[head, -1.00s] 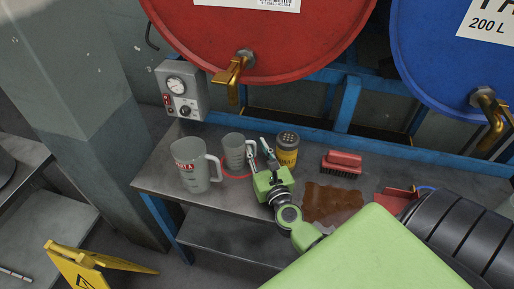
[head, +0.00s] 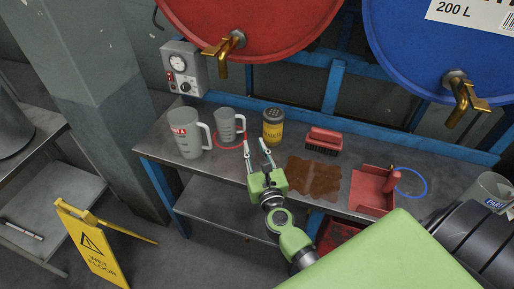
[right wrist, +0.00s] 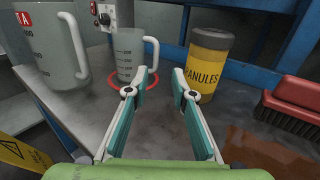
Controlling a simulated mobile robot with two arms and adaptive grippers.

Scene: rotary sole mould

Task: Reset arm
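My right gripper (head: 259,150) is open and empty at the front edge of the metal bench. In the right wrist view its two fingers (right wrist: 158,84) stand apart with nothing between them. Beyond the fingertips are a grey measuring jug (head: 229,126) within a red ring and a yellow granules canister (head: 272,128). A larger jug marked A (head: 188,134) stands to the left. The right gripper touches none of these in view. My left gripper is not in view.
A brown spill (head: 314,176) lies on the bench (head: 160,142), with a red brush (head: 324,139) behind it. A red dustpan (head: 372,190) and a blue ring (head: 411,183) are to the right. Red (head: 270,22) and blue (head: 420,50) drums stand behind. A yellow wet-floor sign (head: 92,245) stands front left.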

